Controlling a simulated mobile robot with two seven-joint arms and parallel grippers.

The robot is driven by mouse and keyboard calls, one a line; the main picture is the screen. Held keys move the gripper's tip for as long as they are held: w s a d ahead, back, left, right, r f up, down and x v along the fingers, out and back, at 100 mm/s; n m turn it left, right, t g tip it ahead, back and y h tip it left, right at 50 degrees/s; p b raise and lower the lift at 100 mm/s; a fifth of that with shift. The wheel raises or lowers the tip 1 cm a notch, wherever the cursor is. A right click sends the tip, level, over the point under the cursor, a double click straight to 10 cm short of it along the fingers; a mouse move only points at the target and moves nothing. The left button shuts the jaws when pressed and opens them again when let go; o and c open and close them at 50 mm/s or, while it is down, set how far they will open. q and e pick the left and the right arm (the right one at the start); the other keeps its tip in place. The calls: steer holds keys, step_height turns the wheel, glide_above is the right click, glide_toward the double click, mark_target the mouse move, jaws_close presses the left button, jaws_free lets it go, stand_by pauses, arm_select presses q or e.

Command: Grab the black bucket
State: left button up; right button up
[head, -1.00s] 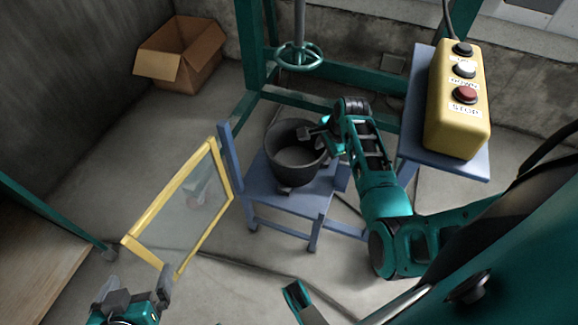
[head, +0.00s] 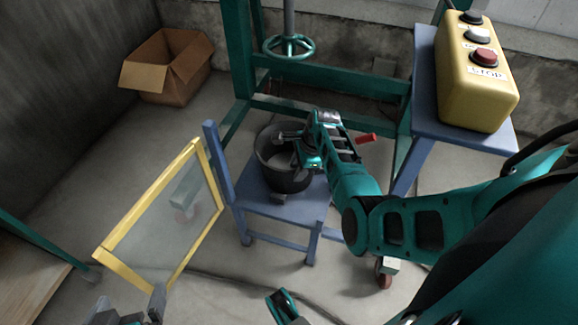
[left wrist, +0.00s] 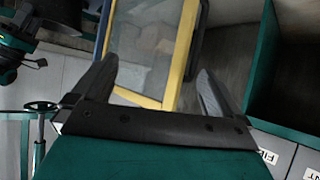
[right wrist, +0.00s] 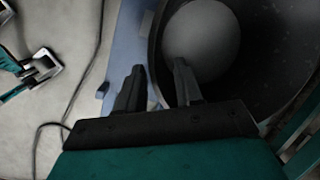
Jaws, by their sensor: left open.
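The black bucket (head: 290,180) stands on a blue chair (head: 283,207) in the head view. My right gripper (head: 290,150) is at the bucket's rim, on its right side. In the right wrist view my right gripper's fingers (right wrist: 160,82) are partly apart. One is over the inside of the bucket (right wrist: 265,60), the other is outside, with the rim between them. I cannot tell whether both touch the wall. My left gripper (head: 130,306) is at the bottom left of the head view, far from the bucket. Its fingers (left wrist: 150,85) are wide apart and empty in the left wrist view.
A yellow-framed clear panel (head: 118,268) stands left of the chair. A green frame with a handwheel (head: 289,46) is behind the bucket. A yellow button box (head: 475,85) sits on a blue stand at right. A cardboard box (head: 168,70) lies back left.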

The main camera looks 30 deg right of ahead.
steer(key=b+x, duration=0.1)
steer(key=x, duration=0.2)
steer(key=shift+w+f+b, duration=0.1)
steer(key=shift+f+b, duration=0.15)
steer(key=shift+b, duration=0.1)
jaws_close()
stand_by(1.0)
steer(key=shift+w+r, duration=0.15)
steer(key=shift+r, duration=0.05)
